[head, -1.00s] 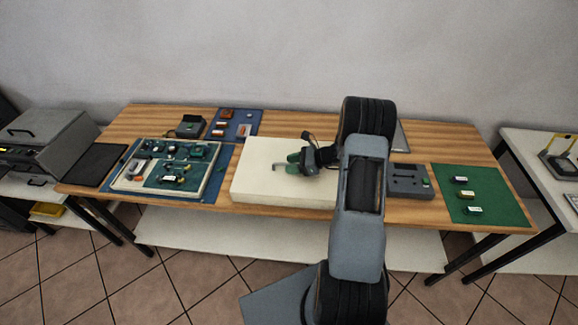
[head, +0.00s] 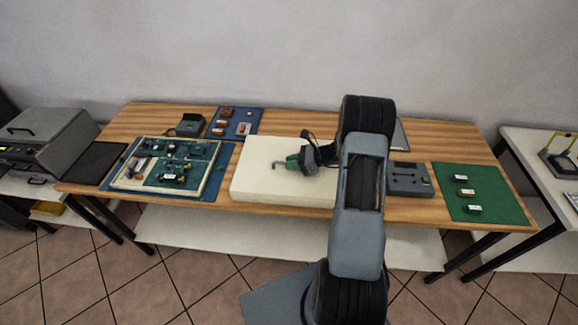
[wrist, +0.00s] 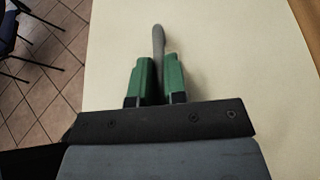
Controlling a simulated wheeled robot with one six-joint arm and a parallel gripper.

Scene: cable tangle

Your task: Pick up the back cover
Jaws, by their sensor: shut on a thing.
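A large cream slab (head: 258,188) lies flat in the middle of the wooden table, and its pale top fills most of the wrist view (wrist: 235,65). It is the likeliest back cover, but nothing in view marks it as such. A slim grey bar (wrist: 159,38) stands out over it; in the head view its hooked end (head: 275,164) shows left of my gripper. My gripper (head: 291,162), with green fingers, is shut on this bar, low over the slab. Whether the bar is joined to the slab is hidden by the fingers.
Left of the slab, a tray (head: 118,184) of green circuit parts sits on a blue mat. A blue mat (head: 243,116) with small parts lies behind. To the right are a grey box (head: 405,190) and a green mat (head: 490,180). Bare wood shows around them.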

